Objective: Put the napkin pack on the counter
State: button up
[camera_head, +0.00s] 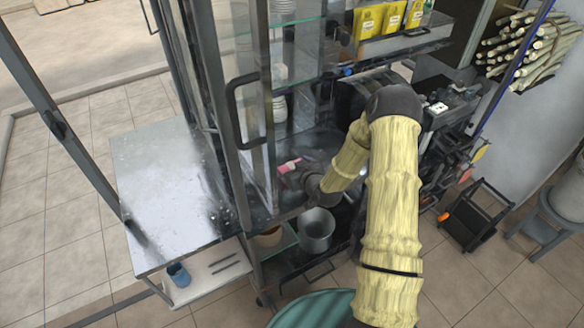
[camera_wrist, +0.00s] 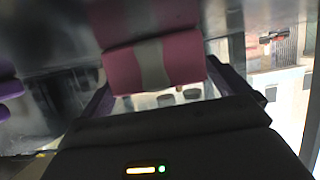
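The napkin pack (camera_wrist: 180,62) is pink with a grey-white band. It fills the upper middle of the wrist view, and in the head view a small part of it (camera_head: 289,165) shows inside the glass-sided cabinet. My gripper (camera_wrist: 160,82) is open, with one dark finger on each side of the pack; I cannot tell whether they touch it. In the head view my gripper (camera_head: 297,176) reaches into the cabinet from the right, its fingers mostly hidden. The metal counter (camera_head: 160,180) stands left of the cabinet, its top bare.
The glass cabinet (camera_head: 228,120) has a dark frame and a door handle close to my gripper. A metal pot (camera_head: 316,230) stands on a shelf below my wrist. A blue cup (camera_head: 178,274) is under the counter. Yellow packs (camera_head: 368,22) stand on an upper shelf.

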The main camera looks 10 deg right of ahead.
jog(key=shift+r, duration=0.1)
jog(key=shift+r+p, duration=0.8)
jog(key=shift+p, duration=0.25)
jog(key=b+v, duration=0.4)
jog(key=v, duration=0.8)
jog(key=shift+f, duration=0.15)
jog(key=s+a+r+m+g+h, duration=0.1)
jog(key=s+r+g, duration=0.3)
jog(key=s, duration=0.5)
jog(key=s+a+r+m+g+h, duration=0.2)
jog(key=s+g, duration=0.4)
jog(key=s, duration=0.3)
notch_tip(320, 180, up, 3)
jog(key=shift+f+m+h, duration=0.15)
jog(key=shift+m+h, duration=0.15)
jog(key=shift+h, duration=0.3)
